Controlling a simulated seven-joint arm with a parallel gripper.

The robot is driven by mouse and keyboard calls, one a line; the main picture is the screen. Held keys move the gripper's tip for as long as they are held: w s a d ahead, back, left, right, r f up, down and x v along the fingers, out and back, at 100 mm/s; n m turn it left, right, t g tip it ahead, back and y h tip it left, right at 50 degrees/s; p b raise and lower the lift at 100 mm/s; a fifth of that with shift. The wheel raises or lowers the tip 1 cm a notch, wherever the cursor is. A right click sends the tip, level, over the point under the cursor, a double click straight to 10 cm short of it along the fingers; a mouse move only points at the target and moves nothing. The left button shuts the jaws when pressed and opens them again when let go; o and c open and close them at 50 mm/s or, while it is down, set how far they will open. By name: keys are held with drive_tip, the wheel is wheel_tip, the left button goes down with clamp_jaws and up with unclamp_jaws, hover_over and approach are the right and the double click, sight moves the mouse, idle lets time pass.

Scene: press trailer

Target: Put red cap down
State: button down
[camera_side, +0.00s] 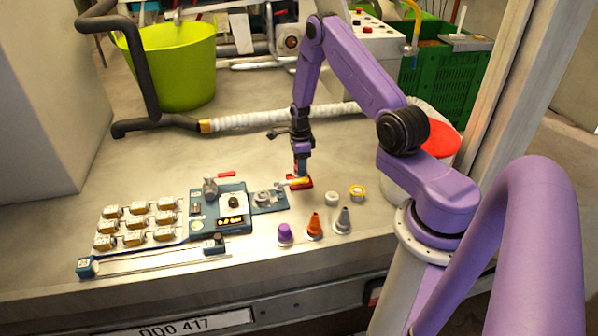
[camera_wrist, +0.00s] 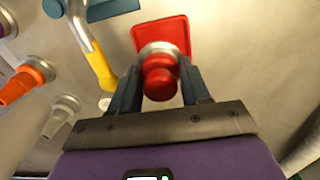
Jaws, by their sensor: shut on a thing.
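The red cap (camera_wrist: 160,78), a rounded red knob with a grey metal collar, is between the two fingers of my gripper (camera_wrist: 160,88) in the wrist view. The fingers are shut on it from both sides. Behind the cap lies a red square plate (camera_wrist: 172,30). I cannot tell whether the cap touches the plate. In the side view my gripper (camera_side: 301,172) points straight down, low over the red plate (camera_side: 303,184) on the table. The cap itself is mostly hidden by the fingers there.
A white cap (camera_side: 332,198) and yellow ring (camera_side: 357,192) stand right. A pale hose (camera_side: 270,118) runs behind.

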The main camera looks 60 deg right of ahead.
drive_tip(key=shift+w+d+f, duration=0.2)
drive_tip(key=shift+w+f, duration=0.15)
drive_tip(key=shift+f, duration=1.55)
drive_tip(key=shift+f, duration=0.15)
drive_tip(key=c, duration=0.5)
unclamp_jaws()
